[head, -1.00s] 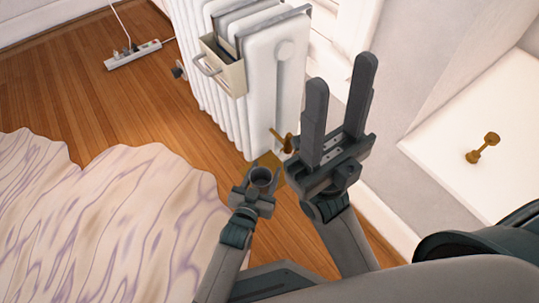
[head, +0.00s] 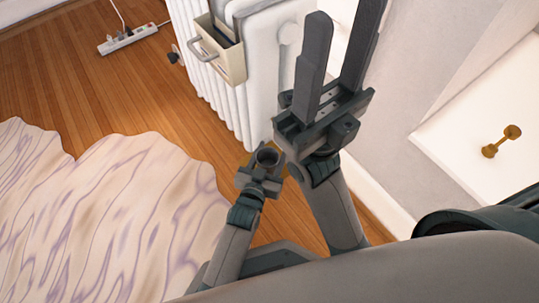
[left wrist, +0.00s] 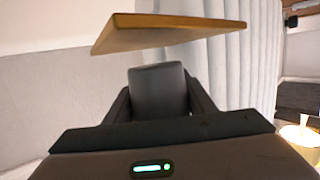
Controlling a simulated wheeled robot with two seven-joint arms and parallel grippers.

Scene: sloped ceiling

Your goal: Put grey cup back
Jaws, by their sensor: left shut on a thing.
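The grey cup (head: 267,157) is in my left gripper (head: 266,163), which is shut on it, low beside the radiator in the head view. The cup looks upright, its round open mouth facing the head camera. In the left wrist view the cup (left wrist: 158,91) sits between the two dark fingers. A wooden board (left wrist: 165,32) shows beyond and above it there. My right gripper (head: 340,60) is empty, its two long fingers spread apart and pointing up the picture, in front of the radiator's right side. It hides part of the wall behind.
A white radiator (head: 258,65) with a hanging cream holder (head: 230,62) stands at the top middle. A power strip (head: 127,39) lies on the wooden floor (head: 90,85). A rumpled pale, purple-veined cloth (head: 110,215) fills the lower left. A brass-coloured object (head: 500,142) rests on a white surface at right.

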